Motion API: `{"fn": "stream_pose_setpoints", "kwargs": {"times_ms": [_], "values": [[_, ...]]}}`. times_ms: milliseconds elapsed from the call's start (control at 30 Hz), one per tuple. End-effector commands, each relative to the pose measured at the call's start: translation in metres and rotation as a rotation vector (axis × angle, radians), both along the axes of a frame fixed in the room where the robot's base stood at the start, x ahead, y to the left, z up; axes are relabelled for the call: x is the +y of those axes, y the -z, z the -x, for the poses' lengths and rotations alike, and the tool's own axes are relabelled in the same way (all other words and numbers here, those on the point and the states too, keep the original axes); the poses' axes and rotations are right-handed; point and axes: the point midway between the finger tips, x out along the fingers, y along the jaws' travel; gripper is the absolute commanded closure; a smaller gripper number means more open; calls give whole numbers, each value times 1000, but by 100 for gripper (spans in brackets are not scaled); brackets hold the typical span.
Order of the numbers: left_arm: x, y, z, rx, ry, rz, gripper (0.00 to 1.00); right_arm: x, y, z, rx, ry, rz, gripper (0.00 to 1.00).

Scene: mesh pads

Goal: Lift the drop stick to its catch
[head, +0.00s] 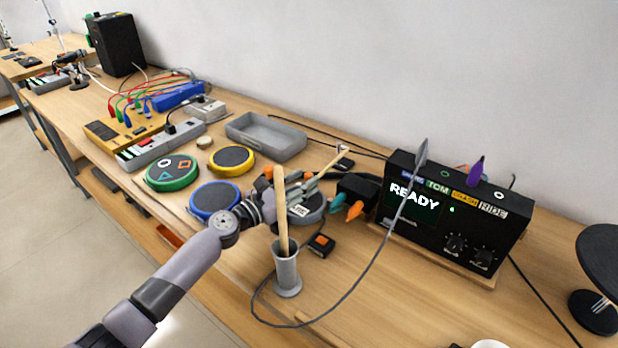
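A pale wooden stick (329,165) slants up to the right from beside my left gripper's fingers; it may be the drop stick. Its lower end is hidden by the gripper. My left gripper (302,188) is over a round grey pad (313,212), partly behind a second, upright wooden stick (281,205). That stick stands in a grey cup (287,272) in front. Whether the fingers are shut on the slanted stick or only beside it cannot be told. No catch can be clearly made out. My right gripper is not in view.
Green (171,172), yellow (231,160) and blue (215,198) round pads lie left of the gripper. A black box reading READY (413,203) stands right. A grey cable (375,265) loops across the bench. An empty grey tray (265,140) is behind.

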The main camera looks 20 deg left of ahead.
Motion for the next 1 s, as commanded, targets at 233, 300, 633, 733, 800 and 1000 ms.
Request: {"fn": "stream_pose_setpoints", "kwargs": {"times_ms": [233,300,633,733,800,1000], "values": [[-12,0,-22,0,0,1,60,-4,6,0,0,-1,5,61],[-13,0,-24,0,0,0,60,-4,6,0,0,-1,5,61],[-14,0,-25,0,0,1,64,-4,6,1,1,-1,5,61],[-14,0,-24,0,0,1,70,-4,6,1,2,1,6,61],[-14,0,-24,0,0,1,75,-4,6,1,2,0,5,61],[-13,0,-24,0,0,1,88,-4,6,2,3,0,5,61]]}}
